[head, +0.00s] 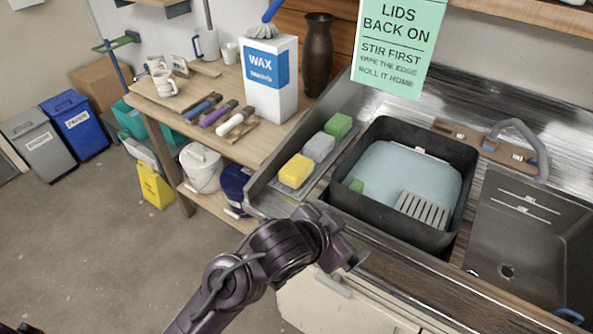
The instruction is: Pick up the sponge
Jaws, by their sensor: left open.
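Several sponges lie in a row on a grey tray (311,184) at the left side of the sink counter. The nearest is a yellow sponge (296,171), then a grey sponge (319,147), then a green sponge (338,125). My right gripper is not in view.
A black basin (455,215) with pale blue water and a grey slatted piece (423,211) stands right of the tray. An empty metal sink (520,225) is farther right.

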